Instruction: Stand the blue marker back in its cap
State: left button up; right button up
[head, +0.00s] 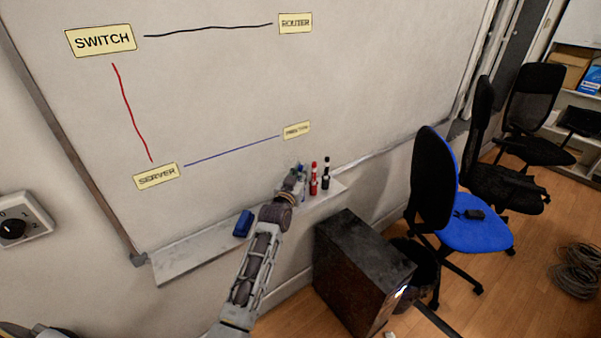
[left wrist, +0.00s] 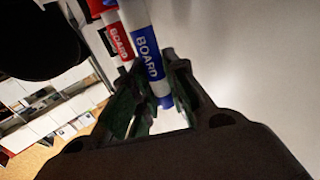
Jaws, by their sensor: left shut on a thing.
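My left gripper (head: 299,174) is at the tray below the whiteboard, left of the red marker (head: 314,179) and the black marker (head: 326,173), which stand upright. In the left wrist view, its fingers (left wrist: 150,100) are shut on the blue marker (left wrist: 148,55), a white barrel with a blue "BOARD" label and a blue end between the fingers. The marker's other end runs out of the top of that view. The red marker (left wrist: 118,42) stands close beside it there. I cannot make out the blue cap; the gripper hides much of the blue marker in the head view. My right gripper is not in view.
The white tray ledge (head: 190,258) carries a blue eraser (head: 243,223) left of my gripper. A dark cabinet (head: 360,270) stands on the floor below right. A blue-seated chair (head: 470,232) is farther right. The ledge's left end is bare.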

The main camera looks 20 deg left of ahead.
pick_arm(q)
jog(key=shift+f, duration=0.1)
jog(key=o, duration=0.8)
jog(key=shift+o, duration=0.3)
jog(key=s, duration=1.2)
jog(key=shift+a, duration=0.2)
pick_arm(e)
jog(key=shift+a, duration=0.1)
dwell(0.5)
pick_arm(q)
jog(key=shift+f, duration=0.1)
dwell(0.8)
